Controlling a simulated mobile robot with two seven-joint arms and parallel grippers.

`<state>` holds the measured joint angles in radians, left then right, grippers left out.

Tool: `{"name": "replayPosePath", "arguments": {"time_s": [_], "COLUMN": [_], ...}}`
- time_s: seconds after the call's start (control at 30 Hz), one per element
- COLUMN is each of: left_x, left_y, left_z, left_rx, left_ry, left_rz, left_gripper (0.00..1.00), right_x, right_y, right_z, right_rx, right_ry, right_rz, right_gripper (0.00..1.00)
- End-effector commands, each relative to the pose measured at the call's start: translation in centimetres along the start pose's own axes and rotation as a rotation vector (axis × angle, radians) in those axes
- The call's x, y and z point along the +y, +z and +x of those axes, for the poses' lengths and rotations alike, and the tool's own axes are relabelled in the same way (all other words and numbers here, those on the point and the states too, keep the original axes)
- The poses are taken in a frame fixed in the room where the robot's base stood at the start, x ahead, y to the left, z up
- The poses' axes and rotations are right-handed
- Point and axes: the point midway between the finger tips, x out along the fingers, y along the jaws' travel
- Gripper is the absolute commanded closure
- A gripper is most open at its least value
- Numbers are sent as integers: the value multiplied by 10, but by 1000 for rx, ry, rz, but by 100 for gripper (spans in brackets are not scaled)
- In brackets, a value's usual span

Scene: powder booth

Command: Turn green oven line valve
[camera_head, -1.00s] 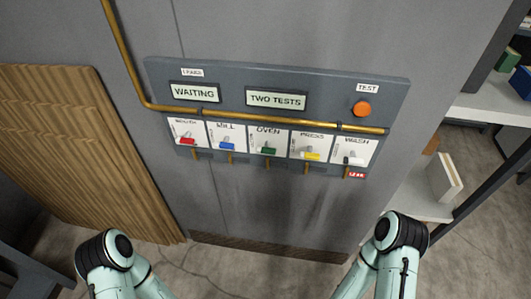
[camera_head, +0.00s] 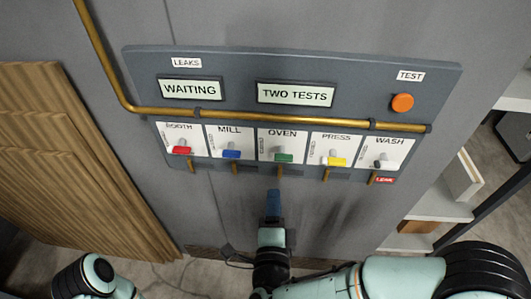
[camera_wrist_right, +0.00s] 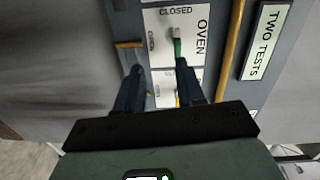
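The oven valve has a green handle (camera_head: 284,157) on a white plate marked OVEN, in the middle of a row of valves on the grey panel (camera_head: 345,98). My right gripper (camera_head: 273,193) is below the oven plate in the head view. In the right wrist view, my right gripper (camera_wrist_right: 160,68) has its two dark fingers apart with nothing between them. The green handle (camera_wrist_right: 178,47) shows just beyond the tip of its right finger, seemingly apart from it. My left gripper is out of view; only part of my left arm shows at lower left.
Red (camera_head: 181,150), blue (camera_head: 232,154) and yellow (camera_head: 336,162) handles flank the green one closely. A brass pipe (camera_head: 240,117) runs above the plates. Displays read WAITING and TWO TESTS. An orange TEST button (camera_head: 402,103) is at upper right; a red LEAK tag is under WASH.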

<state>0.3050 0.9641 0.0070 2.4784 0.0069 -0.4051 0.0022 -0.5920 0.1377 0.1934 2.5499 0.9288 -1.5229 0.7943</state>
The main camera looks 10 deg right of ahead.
Motion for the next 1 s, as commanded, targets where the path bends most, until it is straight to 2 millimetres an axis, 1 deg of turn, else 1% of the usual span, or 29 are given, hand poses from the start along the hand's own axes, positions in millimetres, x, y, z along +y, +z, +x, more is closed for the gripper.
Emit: {"name": "replayPosePath", "arguments": {"time_s": [0.03, 0.1, 0.17, 0.23, 0.37, 0.6, 0.7, 0.83, 1.0], "left_x": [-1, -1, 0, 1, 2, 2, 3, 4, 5], "left_y": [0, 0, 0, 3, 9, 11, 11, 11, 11], "left_z": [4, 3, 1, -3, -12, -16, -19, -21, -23], "left_rx": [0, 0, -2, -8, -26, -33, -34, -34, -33], "left_ry": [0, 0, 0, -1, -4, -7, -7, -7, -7], "left_rz": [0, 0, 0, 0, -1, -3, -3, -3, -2], "left_gripper": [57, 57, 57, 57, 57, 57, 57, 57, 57], "right_x": [-10, -19, -22, -24, -26, -27, -28, -28, -29], "right_y": [-4, -9, -10, -12, -13, -16, -16, -17, -17], "right_z": [-7, -11, -10, -3, 19, 71, 90, 108, 119], "right_rx": [19, 39, 47, 51, 52, 50, 49, 48, 45], "right_ry": [-31, -51, -57, -56, -55, -56, -55, -54, -56], "right_rz": [46, 82, 93, 94, 91, 89, 89, 88, 89], "right_gripper": [62, 62, 62, 62, 62, 62, 62, 62, 62]}}
